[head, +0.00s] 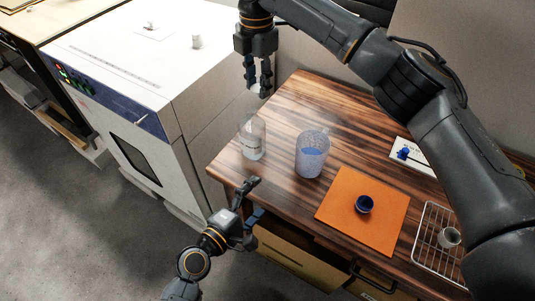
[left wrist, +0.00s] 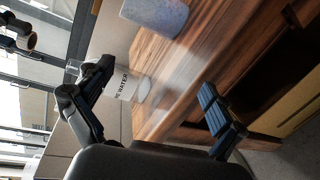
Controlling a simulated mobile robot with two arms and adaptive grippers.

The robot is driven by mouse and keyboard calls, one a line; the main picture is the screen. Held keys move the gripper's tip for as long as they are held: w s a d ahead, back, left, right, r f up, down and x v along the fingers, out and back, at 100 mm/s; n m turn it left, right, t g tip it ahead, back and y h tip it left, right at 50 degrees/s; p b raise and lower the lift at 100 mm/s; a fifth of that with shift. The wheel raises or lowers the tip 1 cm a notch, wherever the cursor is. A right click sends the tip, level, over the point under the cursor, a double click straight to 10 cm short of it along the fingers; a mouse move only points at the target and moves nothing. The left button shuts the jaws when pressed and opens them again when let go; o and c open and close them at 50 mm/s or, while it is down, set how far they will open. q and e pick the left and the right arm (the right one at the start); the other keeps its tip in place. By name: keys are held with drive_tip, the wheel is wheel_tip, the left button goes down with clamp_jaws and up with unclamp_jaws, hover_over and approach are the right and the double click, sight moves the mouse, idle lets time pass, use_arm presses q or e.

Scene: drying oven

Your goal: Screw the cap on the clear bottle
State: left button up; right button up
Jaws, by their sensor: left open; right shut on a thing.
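The clear bottle (head: 252,138) stands upright near the left corner of the wooden table. In the left wrist view its label, with the word WATER, shows beyond my open fingers (left wrist: 122,86). My left gripper (head: 251,198) is open and empty in front of the bottle, at the table's front edge. My right gripper (head: 259,92) points down above the bottle, apart from it.
A speckled cup (head: 312,154) with blue inside stands right of the bottle. A white card (head: 422,167) with a blue-ended tool and a wire rack (head: 424,262) with a small cup lie farther right. The white oven (head: 150,95) stands close on the left.

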use_arm(q)
wheel_tip(320, 180, up, 4)
drive_tip(key=w+n+t+y, duration=0.1)
drive_tip(key=w+n+t, duration=0.2)
drive_tip(key=n, duration=0.4)
use_arm(e)
drive_tip(key=shift+a+r+n, duration=0.25)
drive_tip(key=shift+a+n, duration=0.05)
drive_tip(key=shift+n, duration=0.3)
use_arm(q)
drive_tip(key=n+t+y, duration=0.2)
drive_tip(key=n+y, duration=0.2)
drive_tip(key=n, duration=0.6)
approach(252, 128)
wheel_tip(252, 128, down, 3)
use_arm(e)
drive_tip(key=shift+w+a+f+n, duration=0.2)
drive_tip(key=shift+w+a+n, duration=0.35)
drive_tip(key=shift+w+n, duration=0.2)
use_arm(q)
drive_tip(key=n, duration=0.1)
drive_tip(key=n+y, duration=0.1)
drive_tip(key=n, duration=0.1)
drive_tip(key=shift+w+d+f+n, duration=0.1)
drive_tip(key=shift+w+n, duration=0.2)
drive_tip(key=shift+w, duration=0.1)
use_arm(e)
drive_tip(key=shift+a+r+n, duration=0.1)
drive_tip(key=shift+r+n, duration=0.05)
drive_tip(key=shift+n, duration=0.1)
